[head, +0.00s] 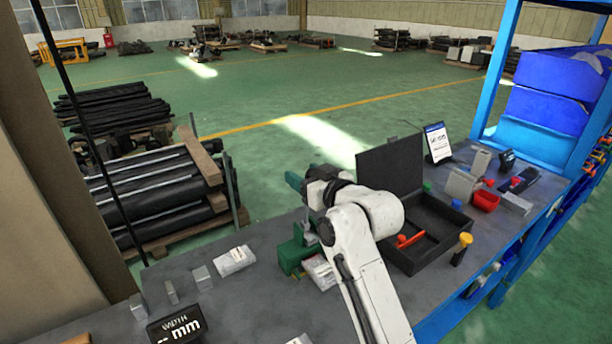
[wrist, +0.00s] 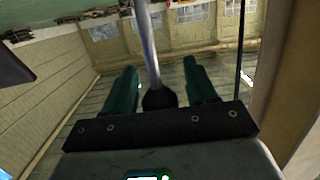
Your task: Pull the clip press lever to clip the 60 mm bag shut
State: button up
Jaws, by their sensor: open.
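The green clip press (head: 296,256) stands on the grey bench, partly hidden behind my white arm. A clear bag with pale contents (head: 320,270) lies at its right side; how it sits in the press is hidden. The lever shows in the wrist view as a grey metal rod (wrist: 147,45) ending in a black knob (wrist: 160,98). My gripper (wrist: 160,65) is open, with one green finger on each side of the lever and visible gaps to the knob. In the head view my gripper (head: 293,181) is above the press, mostly hidden by my wrist.
A black open case (head: 428,238) with a red tool stands right of my arm. Another bag (head: 234,261) and metal blocks (head: 202,277) lie left of the press. A "WIDTH" mm display (head: 176,326) stands at the front.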

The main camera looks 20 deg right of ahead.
jog(key=shift+r, duration=0.1)
jog(key=b+v, duration=0.2)
jog(key=v, duration=0.8)
jog(key=shift+s+d, duration=0.2)
jog(key=shift+s, duration=0.15)
